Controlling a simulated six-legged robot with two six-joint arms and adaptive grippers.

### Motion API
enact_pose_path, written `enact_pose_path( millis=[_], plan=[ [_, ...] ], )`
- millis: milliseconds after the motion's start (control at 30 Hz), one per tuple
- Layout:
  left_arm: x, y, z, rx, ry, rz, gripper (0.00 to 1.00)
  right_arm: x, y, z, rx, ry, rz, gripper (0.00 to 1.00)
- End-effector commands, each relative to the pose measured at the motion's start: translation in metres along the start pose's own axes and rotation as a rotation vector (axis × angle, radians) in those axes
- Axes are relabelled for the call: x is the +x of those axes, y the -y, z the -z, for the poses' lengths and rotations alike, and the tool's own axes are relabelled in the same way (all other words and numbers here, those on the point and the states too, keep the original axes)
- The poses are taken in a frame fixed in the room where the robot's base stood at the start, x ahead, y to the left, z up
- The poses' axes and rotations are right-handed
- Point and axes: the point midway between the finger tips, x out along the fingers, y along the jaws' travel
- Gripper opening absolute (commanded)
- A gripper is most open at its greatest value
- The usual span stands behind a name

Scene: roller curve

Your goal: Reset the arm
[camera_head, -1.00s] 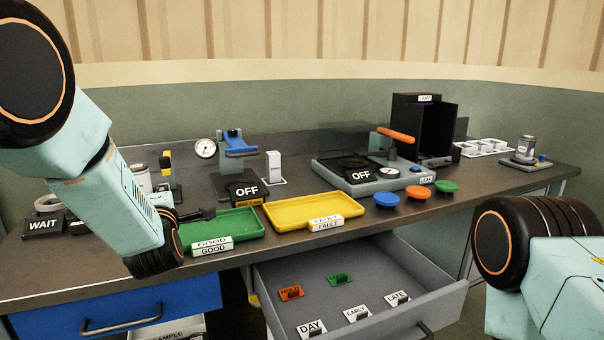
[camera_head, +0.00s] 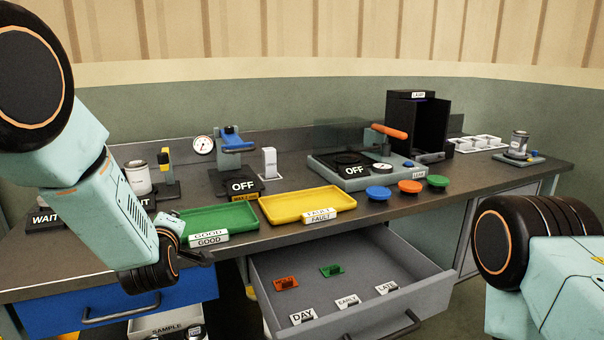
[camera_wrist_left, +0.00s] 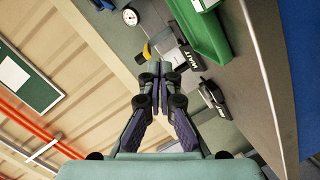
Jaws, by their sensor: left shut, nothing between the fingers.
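My left arm comes in from the left in the head view, bent down in front of the bench. Its gripper (camera_head: 203,258) shows small and dark by the bench's front edge, below the green tray (camera_head: 222,216), and is partly hidden by my wrist. In the left wrist view the two fingers (camera_wrist_left: 160,70) are together with nothing between them. My right arm shows at the right edge of the head view, but its gripper is out of frame.
An open grey drawer (camera_head: 375,255) with label tags juts out right of my left gripper. A blue drawer front (camera_head: 190,292) lies below it. On the bench are a yellow tray (camera_head: 280,207), several coloured buttons and a black box (camera_head: 436,128).

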Motion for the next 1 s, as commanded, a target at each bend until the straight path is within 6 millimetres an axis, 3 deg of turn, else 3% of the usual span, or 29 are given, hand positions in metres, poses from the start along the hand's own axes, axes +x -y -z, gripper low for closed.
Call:
enact_pose_path(
  millis=[267, 467, 600, 800, 900, 1000],
  plan=[
    [-0.074, 0.139, -0.079, 0.561, 0.358, 0.221, 0.0, 0.0, 0.0, 0.0, 0.0, 0.0, 0.0, 0.4],
    [-0.159, 0.233, -0.12, 0.848, 0.668, 0.319, 0.0, 0.0, 0.0, 0.0, 0.0, 0.0, 0.0, 0.4],
    [-0.23, 0.29, -0.138, 0.985, 0.896, 0.37, 0.0, 0.0, 0.0, 0.0, 0.0, 0.0, 0.0, 0.4],
    [-0.338, 0.35, -0.148, 1.057, 1.197, 0.447, 0.0, 0.0, 0.0, 0.0, 0.0, 0.001, 0.0, 0.4],
    [-0.38, 0.37, -0.148, 1.042, 1.292, 0.499, 0.0, 0.0, 0.0, 0.0, 0.0, 0.001, 0.0, 0.4],
    [-0.405, 0.384, -0.148, 1.029, 1.344, 0.538, 0.0, 0.0, 0.0, 0.0, 0.0, 0.001, 0.0, 0.4]
  ],
)
